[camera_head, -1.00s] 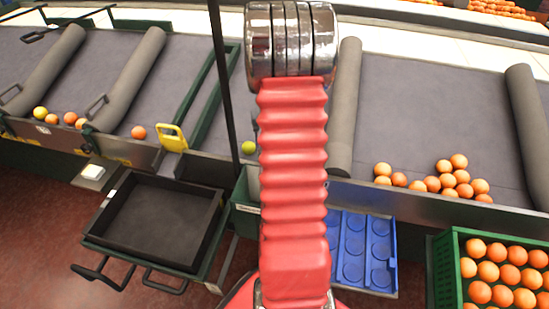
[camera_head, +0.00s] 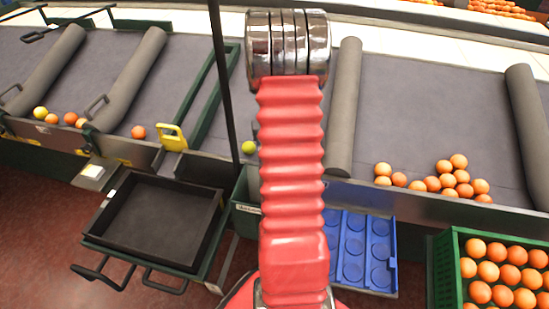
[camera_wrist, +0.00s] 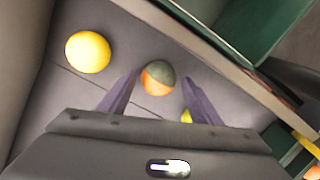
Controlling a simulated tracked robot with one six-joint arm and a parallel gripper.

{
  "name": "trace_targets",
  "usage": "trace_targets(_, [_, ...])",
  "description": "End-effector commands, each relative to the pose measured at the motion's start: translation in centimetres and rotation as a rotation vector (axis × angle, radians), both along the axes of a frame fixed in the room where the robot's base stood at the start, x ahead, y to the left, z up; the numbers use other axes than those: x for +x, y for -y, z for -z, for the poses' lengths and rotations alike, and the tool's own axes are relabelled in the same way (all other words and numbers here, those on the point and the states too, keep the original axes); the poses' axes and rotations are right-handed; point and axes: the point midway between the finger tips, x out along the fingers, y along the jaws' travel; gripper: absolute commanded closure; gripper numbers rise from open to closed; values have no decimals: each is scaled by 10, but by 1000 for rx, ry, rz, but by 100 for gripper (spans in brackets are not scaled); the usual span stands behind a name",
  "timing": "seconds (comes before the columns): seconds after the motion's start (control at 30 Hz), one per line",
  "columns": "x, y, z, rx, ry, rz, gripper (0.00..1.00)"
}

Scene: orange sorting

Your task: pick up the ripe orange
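My gripper (camera_wrist: 160,80) is open in the wrist view, with its two dark fingers apart. An orange fruit with a grey-green patch (camera_wrist: 158,78) lies on the grey belt between or just beyond the fingertips; I cannot tell how far. A yellow fruit (camera_wrist: 88,52) lies to its left. A yellow-green fruit (camera_wrist: 186,116) is partly hidden by the right finger. In the head view my arm hides the gripper, and a yellow-green fruit (camera_head: 248,147) shows beside it. One plain orange fruit (camera_head: 138,132) lies on the belt at left, and several oranges (camera_head: 448,181) sit at right.
A black tray (camera_head: 150,220), a blue tray with round hollows (camera_head: 382,250) and a green crate of oranges (camera_head: 445,270) stand in front of the belt. Grey rollers (camera_head: 343,110) cross the belt. A yellow bracket (camera_head: 172,137) and a dark post (camera_head: 222,80) stand left of my arm.

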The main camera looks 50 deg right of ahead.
Motion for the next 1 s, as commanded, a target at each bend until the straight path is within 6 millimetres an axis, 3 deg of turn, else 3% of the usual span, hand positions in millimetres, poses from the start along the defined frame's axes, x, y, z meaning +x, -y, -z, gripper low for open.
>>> trace_targets(0.53, [0,0,0,0,0,-1,81])
trace_targets(0.83, [1,0,-3,-1,1,-1,81])
trace_targets(1.0, [1,0,-18,-2,2,-1,81])
